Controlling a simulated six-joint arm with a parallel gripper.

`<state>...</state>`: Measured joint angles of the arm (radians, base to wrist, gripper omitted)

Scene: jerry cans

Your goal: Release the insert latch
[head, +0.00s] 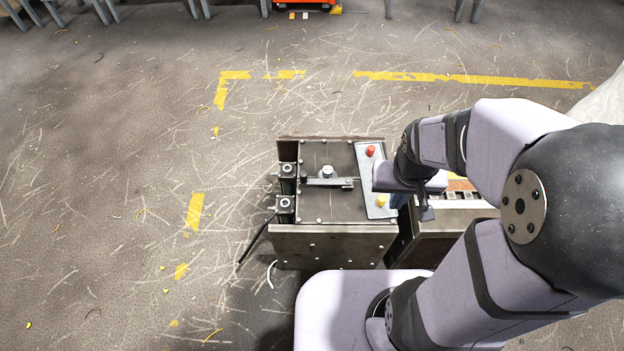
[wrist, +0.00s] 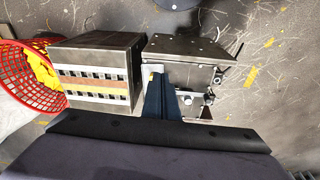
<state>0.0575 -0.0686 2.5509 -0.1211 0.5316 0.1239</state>
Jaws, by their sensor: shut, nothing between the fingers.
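A dark metal machine (head: 335,240) stands on the floor in the middle of the head view. On its top plate (head: 345,207) is a metal lever with a round knob (head: 328,182), which looks like the latch. The lever's engagement cannot be made out.
A grey strip (head: 375,178) carries a red button (head: 370,150) and a yellow button (head: 381,200). A slotted metal unit (wrist: 98,60) stands beside the machine. A red basket (wrist: 22,85) holds yellow pieces. The floor left of the machine is mostly clear.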

